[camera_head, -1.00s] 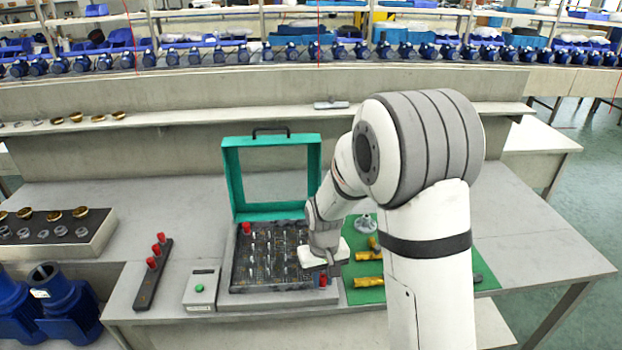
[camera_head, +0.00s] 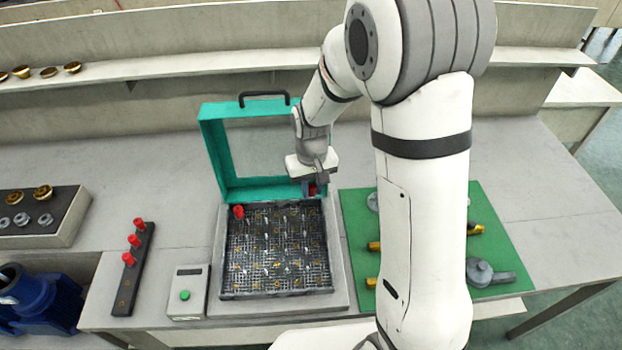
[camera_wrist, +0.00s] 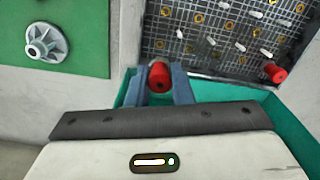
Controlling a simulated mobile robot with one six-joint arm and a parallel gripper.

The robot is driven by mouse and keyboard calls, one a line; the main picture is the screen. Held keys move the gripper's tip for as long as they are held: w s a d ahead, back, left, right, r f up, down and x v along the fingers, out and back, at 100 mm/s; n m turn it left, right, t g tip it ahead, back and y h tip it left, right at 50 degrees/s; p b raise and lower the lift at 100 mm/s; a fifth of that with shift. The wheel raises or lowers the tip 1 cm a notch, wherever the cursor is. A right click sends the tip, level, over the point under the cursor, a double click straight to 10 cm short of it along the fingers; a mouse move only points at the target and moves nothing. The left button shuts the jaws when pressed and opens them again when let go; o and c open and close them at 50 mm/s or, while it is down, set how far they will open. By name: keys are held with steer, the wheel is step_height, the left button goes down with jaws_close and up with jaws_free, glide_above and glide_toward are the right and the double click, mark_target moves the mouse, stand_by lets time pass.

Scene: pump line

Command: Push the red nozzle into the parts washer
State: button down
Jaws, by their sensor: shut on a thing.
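The parts washer (camera_head: 216,262) is a grey box with a teal lid (camera_head: 212,160) standing open at its back and a dark grid tray with small pegs and yellow rings inside. My gripper (camera_head: 310,190) is at its back right corner, beside the lid. It is shut on a red nozzle (camera_wrist: 161,76), held between the two blue-grey fingers in the wrist view. How far the nozzle's lower end reaches into the grid is hidden. Another red nozzle (camera_head: 238,211) stands in the tray's back left corner; it also shows in the wrist view (camera_wrist: 277,74).
A dark rack (camera_head: 133,270) with several red nozzles and a box with a green button (camera_head: 187,292) stand left of the washer. A green mat (camera_head: 487,205) with brass and grey parts lies to the right, partly behind my arm.

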mark_target(312, 213)
steer(key=shift+d+f+b, duration=0.1)
steer(key=shift+f+b, duration=0.8)
steer(key=shift+f, duration=0.55)
steer(key=shift+f+b, duration=1.25)
steer(key=shift+f, duration=0.45)
steer(key=shift+s+f+b, duration=0.15)
steer(key=shift+f+b, duration=0.2)
steer(key=shift+b, duration=0.1)
steer(key=c, duration=1.2)
jaws_free()
steer(key=shift+r, duration=0.15)
